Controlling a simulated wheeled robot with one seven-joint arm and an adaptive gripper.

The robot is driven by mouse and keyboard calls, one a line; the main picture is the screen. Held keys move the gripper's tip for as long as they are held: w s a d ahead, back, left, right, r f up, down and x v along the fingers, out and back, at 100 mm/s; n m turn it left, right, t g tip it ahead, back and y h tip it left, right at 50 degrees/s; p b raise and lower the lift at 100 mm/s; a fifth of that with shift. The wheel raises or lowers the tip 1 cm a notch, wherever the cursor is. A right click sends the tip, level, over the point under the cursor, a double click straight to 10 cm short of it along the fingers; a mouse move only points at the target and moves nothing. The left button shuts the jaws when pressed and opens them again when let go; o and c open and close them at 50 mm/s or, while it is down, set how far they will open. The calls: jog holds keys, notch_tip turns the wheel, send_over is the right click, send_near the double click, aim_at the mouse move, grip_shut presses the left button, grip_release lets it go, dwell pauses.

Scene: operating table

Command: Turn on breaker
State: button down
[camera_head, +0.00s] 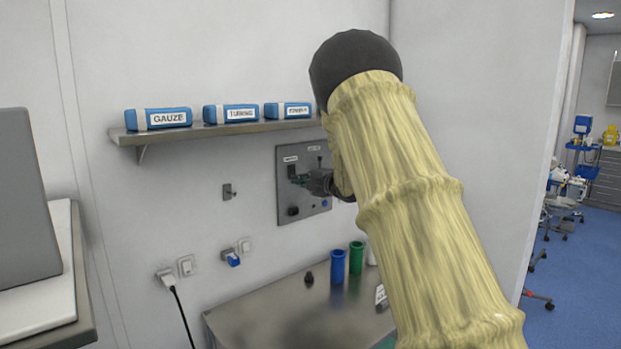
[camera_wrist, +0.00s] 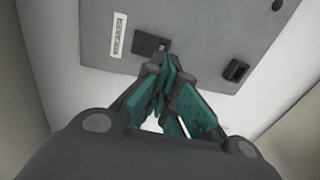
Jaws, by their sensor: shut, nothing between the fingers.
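A grey wall panel (camera_head: 308,200) hangs below the shelf in the head view and fills the top of the wrist view (camera_wrist: 205,35). In the wrist view a white label that seems to read BREAKER (camera_wrist: 118,35) sits beside a dark breaker switch (camera_wrist: 150,45). My gripper (camera_wrist: 166,62) has teal fingers that are together and empty. Its tips are right by the breaker switch and overlap its lower edge; I cannot tell whether they touch. In the head view my gripper (camera_head: 299,180) is at the panel's upper left. The switch's position is unclear.
A second dark control (camera_wrist: 236,72) stands out from the panel. A shelf (camera_head: 220,131) with blue boxes is above. Below, a metal table (camera_head: 260,318) carries a blue cup (camera_head: 338,266) and a green cup (camera_head: 356,257). Wall sockets (camera_head: 186,266) are at lower left.

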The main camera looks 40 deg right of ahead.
aim_at(289, 178)
jog(key=shift+w+a+f+p, duration=0.15)
jog(key=shift+w+p, duration=0.15)
jog(key=shift+w, duration=0.65)
jog(key=shift+w+d+f+p, duration=0.1)
jog(key=shift+w+p, duration=0.2)
jog(key=shift+w, duration=0.65)
jog(key=shift+a, duration=0.15)
